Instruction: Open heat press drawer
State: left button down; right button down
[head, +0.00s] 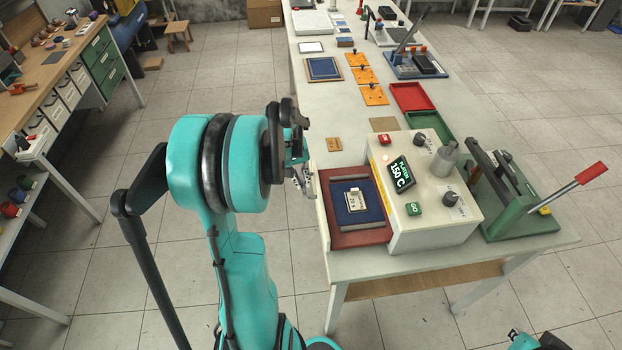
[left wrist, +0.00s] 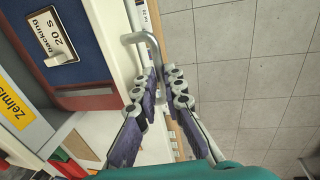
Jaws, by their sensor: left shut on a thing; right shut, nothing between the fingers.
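The heat press (head: 435,190) is a cream box at the table's near end, its display reading "PLATEN 150 C". Its drawer (head: 360,238) stands out to the left of the box. The drawer has a red-brown bed, a blue pad (head: 372,213) and a small tag reading "20 s" (head: 353,200). My left gripper (head: 303,180) is at the drawer's pale front panel, partly hidden by my arm. In the left wrist view, the metal handle (left wrist: 140,38) runs between the fingers (left wrist: 160,95), which are shut on it. My right gripper's fingers do not show.
A green lever press (head: 515,205) with a red grip stands right of the heat press. Red (head: 411,97) and green (head: 430,126) trays and orange plates (head: 368,76) lie farther back. Open floor lies left of the drawer, before a workbench (head: 60,60).

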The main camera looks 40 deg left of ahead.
dwell(0.3)
pick_arm(q)
jog(key=c, duration=1.6)
grip_release()
notch_tip(320, 180, up, 12)
jog(key=s+a, duration=0.1)
jog(key=shift+s+a, duration=0.25)
jog(key=shift+s, duration=0.15)
jog(key=shift+d+f, duration=0.1)
